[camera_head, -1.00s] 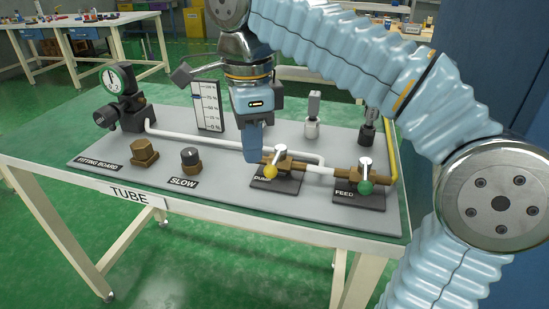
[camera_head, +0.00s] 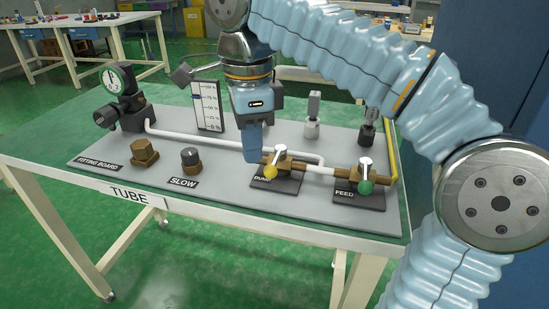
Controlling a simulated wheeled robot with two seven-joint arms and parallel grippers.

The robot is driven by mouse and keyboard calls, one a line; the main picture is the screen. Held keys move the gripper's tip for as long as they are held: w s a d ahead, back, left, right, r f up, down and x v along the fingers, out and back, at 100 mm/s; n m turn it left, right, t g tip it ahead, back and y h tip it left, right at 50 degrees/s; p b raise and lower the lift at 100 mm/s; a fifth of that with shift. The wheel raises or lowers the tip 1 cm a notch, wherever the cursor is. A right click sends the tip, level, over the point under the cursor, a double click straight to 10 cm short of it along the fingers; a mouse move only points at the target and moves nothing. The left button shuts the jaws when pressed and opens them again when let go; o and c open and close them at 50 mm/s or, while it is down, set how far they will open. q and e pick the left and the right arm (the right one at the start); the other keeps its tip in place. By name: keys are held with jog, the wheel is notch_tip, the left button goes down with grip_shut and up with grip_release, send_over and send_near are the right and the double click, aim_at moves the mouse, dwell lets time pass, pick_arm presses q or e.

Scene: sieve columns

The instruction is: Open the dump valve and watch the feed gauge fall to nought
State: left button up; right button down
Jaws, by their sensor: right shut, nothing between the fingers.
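The dump valve (camera_head: 284,163) is a brass valve on a black plate marked DUMP, with a silver lever and a yellow knob (camera_head: 270,172). The lever points forward, across the pipe line. My right gripper (camera_head: 252,157) is shut and empty, pointing down just left of the valve. Whether it touches the valve I cannot tell. A round dial gauge (camera_head: 115,78) stands at the board's left on a black regulator; its reading is too small to tell. The feed valve (camera_head: 364,176), with a green knob, stands right of the dump valve. My left gripper is out of view.
The grey fitting board (camera_head: 225,205) lies on a green-topped table. It also carries a brass hex fitting (camera_head: 145,152), a black-capped fitting (camera_head: 191,159) marked SLOW, a scale panel (camera_head: 208,106) and two upright fittings behind. White tubing crosses the board. Its front strip is clear.

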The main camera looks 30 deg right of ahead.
aim_at(273, 169)
jog(key=shift+f, duration=0.1)
jog(key=shift+f+b, duration=1)
jog(key=shift+f, duration=0.6)
jog(key=shift+s+d, duration=0.3)
jog(key=shift+s, duration=0.5)
jog(key=shift+s+d, duration=0.35)
jog(key=shift+s, duration=0.1)
jog(key=shift+s+d, duration=0.15)
jog(key=shift+s, duration=0.1)
jog(key=shift+d, duration=0.1)
